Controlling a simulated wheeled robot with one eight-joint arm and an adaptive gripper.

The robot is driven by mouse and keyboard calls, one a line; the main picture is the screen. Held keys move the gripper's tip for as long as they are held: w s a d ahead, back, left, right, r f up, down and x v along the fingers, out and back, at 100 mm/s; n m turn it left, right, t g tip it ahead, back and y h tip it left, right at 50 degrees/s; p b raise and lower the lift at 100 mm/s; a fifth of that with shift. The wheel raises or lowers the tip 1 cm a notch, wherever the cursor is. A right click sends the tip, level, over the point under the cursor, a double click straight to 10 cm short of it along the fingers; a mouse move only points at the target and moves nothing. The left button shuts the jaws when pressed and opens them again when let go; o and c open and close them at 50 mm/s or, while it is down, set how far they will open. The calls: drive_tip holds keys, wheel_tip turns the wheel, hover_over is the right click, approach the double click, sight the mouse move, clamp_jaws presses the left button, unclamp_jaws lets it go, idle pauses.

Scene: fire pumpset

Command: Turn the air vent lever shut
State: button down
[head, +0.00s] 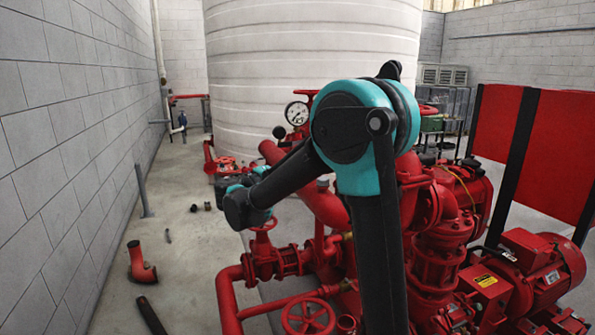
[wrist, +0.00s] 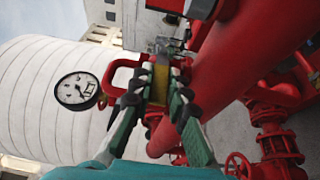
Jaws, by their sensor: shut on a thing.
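In the wrist view, my gripper (wrist: 157,98) has its two dark-and-green fingers closed around a narrow yellow-and-grey piece, which appears to be the air vent lever (wrist: 160,78). The lever lies between the fingertips, next to a thick red pipe (wrist: 225,65). The fingers cover part of it, so its exact angle and the valve body below are hard to make out. In the head view, my arm blocks the pipework behind it, and I cannot make out the fingertips or the lever there.
A round pressure gauge (wrist: 77,91) is left of the fingers, and also shows in the head view (head: 297,113). Red handwheels (head: 308,316) and pump pipes crowd below my arm. A large white tank (head: 300,60) stands behind. Loose fittings, including a red elbow (head: 141,268), lie on the left floor.

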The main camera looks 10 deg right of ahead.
drive_tip(key=shift+d, duration=0.15)
drive_tip(key=c, duration=1.5)
unclamp_jaws()
drive_tip(key=shift+d, duration=0.1)
drive_tip(key=shift+o, duration=0.2)
drive_tip(key=shift+s+a, duration=0.25)
drive_tip(key=shift+a, duration=0.3)
drive_tip(key=v, duration=1)
drive_tip(key=shift+s+a, duration=0.3)
drive_tip(key=shift+r, duration=0.1)
